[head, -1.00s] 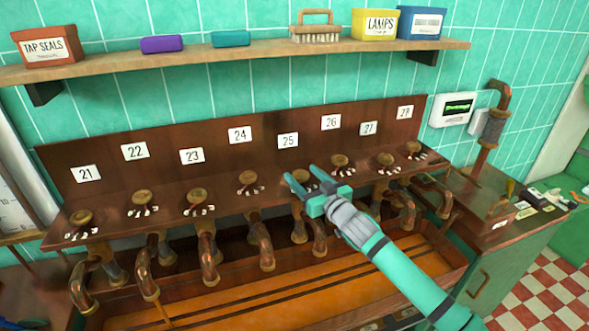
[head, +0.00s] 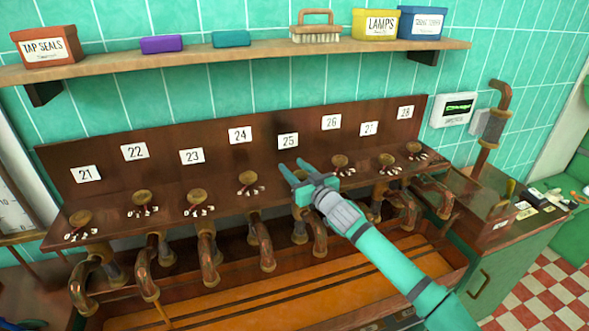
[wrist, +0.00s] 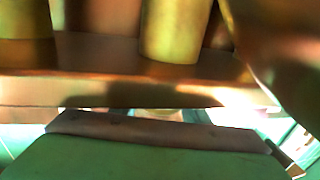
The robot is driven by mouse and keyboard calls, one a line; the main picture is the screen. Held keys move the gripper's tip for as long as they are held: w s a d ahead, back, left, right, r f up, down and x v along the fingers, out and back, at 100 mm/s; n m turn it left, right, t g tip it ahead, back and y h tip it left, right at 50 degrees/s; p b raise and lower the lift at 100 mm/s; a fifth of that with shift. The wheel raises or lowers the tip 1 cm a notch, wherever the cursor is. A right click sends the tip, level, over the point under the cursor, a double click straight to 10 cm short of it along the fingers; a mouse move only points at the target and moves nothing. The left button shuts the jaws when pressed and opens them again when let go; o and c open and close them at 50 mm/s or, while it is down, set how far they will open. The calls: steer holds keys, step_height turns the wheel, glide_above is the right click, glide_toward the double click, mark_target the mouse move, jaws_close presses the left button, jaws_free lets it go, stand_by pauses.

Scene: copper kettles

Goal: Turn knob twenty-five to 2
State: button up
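The plate marked 25 (head: 288,140) is on the upright back board. The brass knob twenty-five (head: 299,175) is on the sloping wooden panel below it, partly hidden by my gripper (head: 292,166). My gripper is open, with its two teal fingers apart at the knob; a bit of brass shows between them. I cannot tell whether they touch it. The knob's number marks and pointer are hidden. In the wrist view a brass cylinder (wrist: 175,30) is close ahead, above a wooden edge, with the green gripper part (wrist: 140,160) below.
Knob twenty-four (head: 248,178) stands to the left and knob twenty-six (head: 339,161) close to the right. Copper spouts (head: 262,250) hang below the panel over a wooden trough (head: 230,295). A shelf (head: 230,59) with boxes and a brush runs above.

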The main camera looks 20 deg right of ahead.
steer(key=shift+n+y, duration=0.4)
steer(key=shift+y, duration=0.2)
steer(key=shift+s+a+n+g+y, duration=0.1)
steer(key=shift+a+n+g+y, duration=0.1)
steer(key=shift+n+g+y, duration=0.3)
steer(key=shift+a+n+g+y, duration=0.2)
steer(key=shift+n+y, duration=0.3)
steer(key=shift+y, duration=0.3)
steer(key=shift+s+a+n+g+y, duration=0.2)
steer(key=shift+n+g+y, duration=0.5)
steer(key=shift+y, duration=0.3)
steer(key=shift+s+a+n+g+y, duration=0.1)
steer(key=shift+a+n+g+y, duration=0.1)
steer(key=shift+n+g+y, duration=0.65)
steer(key=shift+y, duration=0.25)
steer(key=shift+s, duration=0.1)
steer(key=o, duration=1.1)
steer(key=shift+c, duration=0.2)
steer(key=shift+r, duration=0.1)
